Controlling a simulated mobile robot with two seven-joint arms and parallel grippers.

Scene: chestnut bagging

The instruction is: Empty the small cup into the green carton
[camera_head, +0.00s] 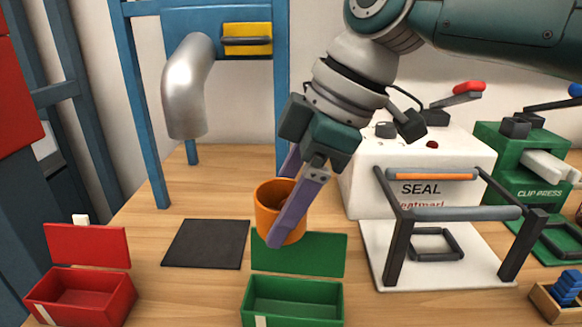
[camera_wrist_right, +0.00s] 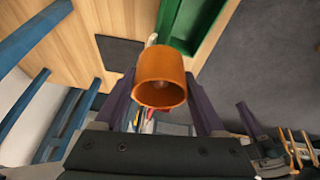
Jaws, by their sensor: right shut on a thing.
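The small orange cup (camera_head: 266,213) is held between the purple fingers of my right gripper (camera_head: 282,208), which is shut on it. It looks roughly upright, with a slight tilt, and is in front of the green carton's raised lid in the head view. The cup (camera_wrist_right: 160,92) also shows between the fingers in the right wrist view, with something brownish inside. The green carton (camera_head: 292,308) stands open at the front edge of the picture; its visible interior looks empty. Its green wall shows in the right wrist view (camera_wrist_right: 206,38). My left gripper is not in view.
A red open carton (camera_head: 85,300) stands at the left. A dark square mat (camera_head: 206,244) lies left of the cup. A white sealer (camera_head: 415,178) with a framed stand and a green clip press (camera_head: 520,160) are at the right. A metal spout (camera_head: 187,90) hangs from a blue frame.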

